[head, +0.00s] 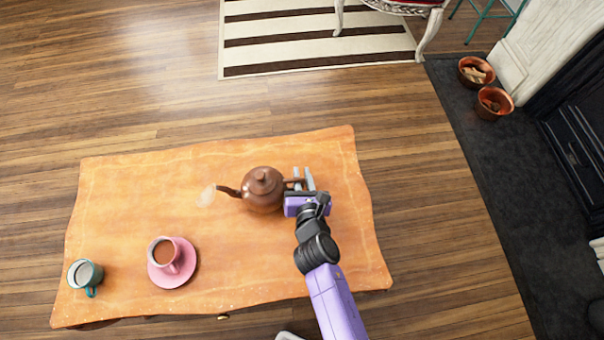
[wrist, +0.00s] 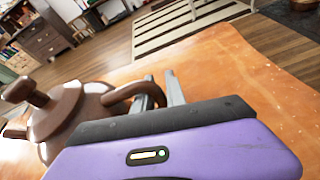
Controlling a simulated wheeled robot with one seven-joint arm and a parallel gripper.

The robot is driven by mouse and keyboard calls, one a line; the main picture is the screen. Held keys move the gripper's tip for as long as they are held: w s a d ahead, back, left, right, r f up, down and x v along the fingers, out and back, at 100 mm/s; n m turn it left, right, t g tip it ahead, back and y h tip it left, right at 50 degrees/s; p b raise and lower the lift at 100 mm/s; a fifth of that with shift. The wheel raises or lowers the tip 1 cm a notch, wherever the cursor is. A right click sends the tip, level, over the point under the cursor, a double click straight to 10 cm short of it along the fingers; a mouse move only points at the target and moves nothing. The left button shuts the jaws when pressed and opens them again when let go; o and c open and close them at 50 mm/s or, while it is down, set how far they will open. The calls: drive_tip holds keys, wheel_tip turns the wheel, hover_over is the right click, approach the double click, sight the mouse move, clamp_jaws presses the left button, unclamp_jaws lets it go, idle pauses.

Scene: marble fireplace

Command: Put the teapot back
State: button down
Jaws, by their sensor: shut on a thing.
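The brown teapot (head: 262,190) is upright over the middle right of the orange table (head: 130,190). Its spout points left, with steam at the tip, and its handle points right. I cannot tell whether its base touches the table. My gripper (head: 304,180) is shut on the teapot's handle from the right side. In the wrist view the teapot (wrist: 75,112) fills the left, and its handle runs between my gripper's fingers (wrist: 160,92). The lower part of the teapot is hidden there behind my gripper's body.
A pink cup of brown drink (head: 164,251) stands on a pink saucer (head: 188,269) at the table's front left. A teal mug (head: 84,274) stands at the front left corner. The table is bare at the back left and right. A striped rug (head: 310,38) and copper pots (head: 494,103) lie beyond.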

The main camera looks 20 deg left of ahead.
drive_tip(key=shift+a+f+b, duration=0.1)
drive_tip(key=shift+f+b, duration=0.15)
drive_tip(key=shift+b, duration=0.05)
